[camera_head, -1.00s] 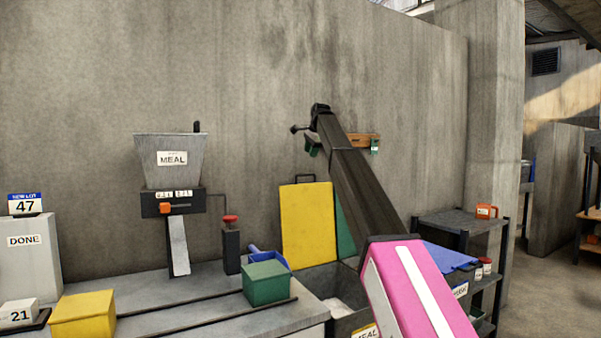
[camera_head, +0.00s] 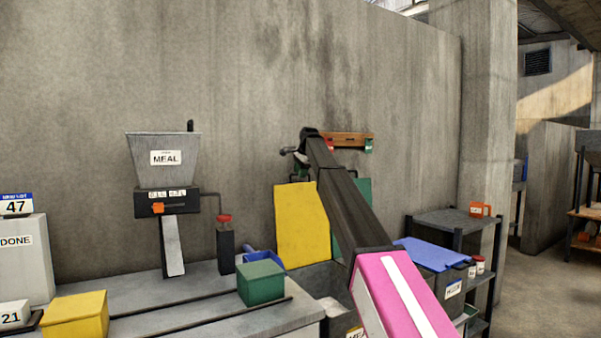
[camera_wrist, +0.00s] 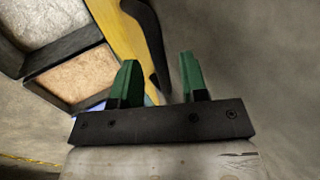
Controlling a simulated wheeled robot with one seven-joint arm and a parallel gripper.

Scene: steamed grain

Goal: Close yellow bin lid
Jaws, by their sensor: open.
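The yellow lid (camera_head: 301,225) stands raised, upright, at the back of an open grey bin (camera_head: 318,281) in the head view. The lid's yellow edge (camera_wrist: 122,38) and its black handle (camera_wrist: 152,45) show in the wrist view. My gripper (camera_wrist: 160,62) is open, its two green fingers apart. The handle appears in the gap between the fingers in that view; I cannot tell its depth or whether they touch. In the head view my gripper (camera_head: 300,166) is partly hidden by my arm, just above the lid's top edge.
A green lid (camera_head: 364,205) stands raised right of the yellow one, partly behind my arm. A blue lid (camera_head: 432,252) lies flat on the right bin. The counter at left holds a green box (camera_head: 262,283), a yellow box (camera_head: 75,315) and the MEAL hopper (camera_head: 163,160).

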